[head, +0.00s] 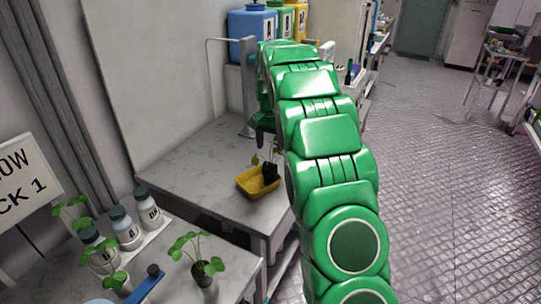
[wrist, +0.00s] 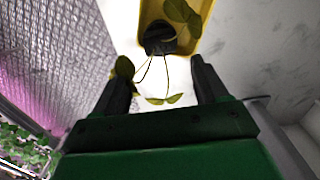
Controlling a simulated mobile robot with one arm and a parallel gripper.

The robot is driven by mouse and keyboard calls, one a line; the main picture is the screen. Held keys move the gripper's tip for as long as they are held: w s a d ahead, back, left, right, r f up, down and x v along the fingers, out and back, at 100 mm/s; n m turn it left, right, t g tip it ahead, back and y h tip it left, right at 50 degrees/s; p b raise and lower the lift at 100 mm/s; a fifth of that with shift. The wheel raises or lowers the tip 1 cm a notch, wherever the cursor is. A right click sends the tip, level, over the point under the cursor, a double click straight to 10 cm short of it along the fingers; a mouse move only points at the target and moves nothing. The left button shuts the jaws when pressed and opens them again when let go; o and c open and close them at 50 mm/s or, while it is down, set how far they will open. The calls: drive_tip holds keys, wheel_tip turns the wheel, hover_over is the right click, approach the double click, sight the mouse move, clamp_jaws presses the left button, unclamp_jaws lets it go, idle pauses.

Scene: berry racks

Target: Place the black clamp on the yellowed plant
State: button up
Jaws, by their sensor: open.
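A plant with drooping, yellowish-green leaves (wrist: 180,12) grows from a small black pot or holder (wrist: 158,38) in a yellow tray (wrist: 148,10). In the head view the tray (head: 252,188) sits on the grey table, with the black piece (head: 271,170) in it. My gripper (wrist: 161,80) is open, and its two dark fingers are apart on either side of thin stems and low leaves. It appears close to the plant; contact cannot be told. In the head view my green arm partly hides the gripper and plant. I cannot make out a separate black clamp.
Several white bottles (head: 125,228) and green potted plants (head: 207,268) stand on the nearer table. Blue, green and yellow containers (head: 252,22) stand at the back. The table (head: 200,165) left of the tray is clear. The patterned floor (head: 450,180) on the right is open.

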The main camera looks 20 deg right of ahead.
wheel_tip(320, 180, up, 5)
drive_tip(key=s+a+r+n, duration=0.2)
drive_tip(key=s+a+r, duration=0.1)
drive_tip(key=s, duration=0.9)
drive_tip(key=s+a+r+n, duration=0.2)
drive_tip(key=s+a+r, duration=0.1)
drive_tip(key=s, duration=1)
drive_tip(key=s+a+f+n+g, duration=0.1)
drive_tip(key=s+a+f+n, duration=0.1)
drive_tip(key=s, duration=1.2)
drive_tip(key=s+a+f+n, duration=0.2)
drive_tip(key=s+f+n, duration=0.1)
drive_tip(key=s, duration=1.1)
drive_tip(key=shift+s+f+g, duration=0.15)
drive_tip(key=shift+g, duration=0.25)
drive_tip(key=shift+a, duration=0.1)
